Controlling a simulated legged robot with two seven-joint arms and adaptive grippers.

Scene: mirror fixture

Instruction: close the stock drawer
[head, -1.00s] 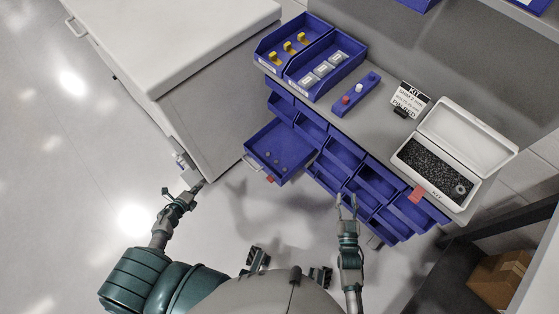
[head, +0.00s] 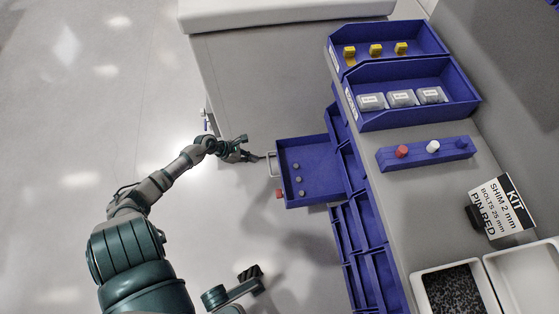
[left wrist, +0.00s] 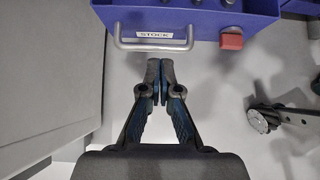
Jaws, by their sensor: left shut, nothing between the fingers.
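The stock drawer (head: 316,175) is a blue drawer pulled out from the blue cabinet, with several small grey pieces inside. It has a metal bar handle (head: 271,164) on its front. In the left wrist view the drawer front (left wrist: 200,24) carries a STOCK label above its handle (left wrist: 153,45). My left gripper (head: 258,158) is shut and empty, just in front of the handle. In the left wrist view its fingertips (left wrist: 160,66) point at the handle, and a small gap shows between them. My right gripper does not show clearly in the head view.
A red tab (left wrist: 232,39) sits at the drawer front's lower corner. Blue bins with yellow parts (head: 375,49) and grey packs (head: 400,98) stand on the worktop. A grey cabinet (head: 260,80) stands behind the drawer's left side. Open floor lies to the left.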

